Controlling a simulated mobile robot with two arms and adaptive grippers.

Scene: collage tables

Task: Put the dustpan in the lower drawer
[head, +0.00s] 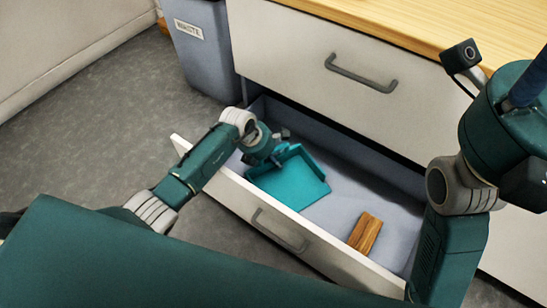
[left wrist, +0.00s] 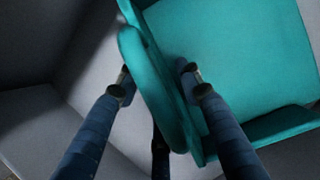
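The teal dustpan (head: 290,181) is inside the open lower drawer (head: 335,259), near its left end, with the flat pan towards the middle. I cannot tell whether it rests on the drawer floor or is held just above it. My left gripper (head: 280,147) is at the dustpan's handle end. In the left wrist view the dustpan (left wrist: 235,60) fills the upper right, and my left gripper's fingertips (left wrist: 156,85) lie on both sides of the handle, apparently shut on it. My right arm shows at the right, but its fingertips are out of frame.
A brown wooden block (head: 365,233) lies in the drawer, right of the dustpan. The upper drawer (head: 300,50) is shut, below a wooden top (head: 420,22). A grey labelled bin (head: 205,60) stands left of the cabinet. The drawer floor between dustpan and block is clear.

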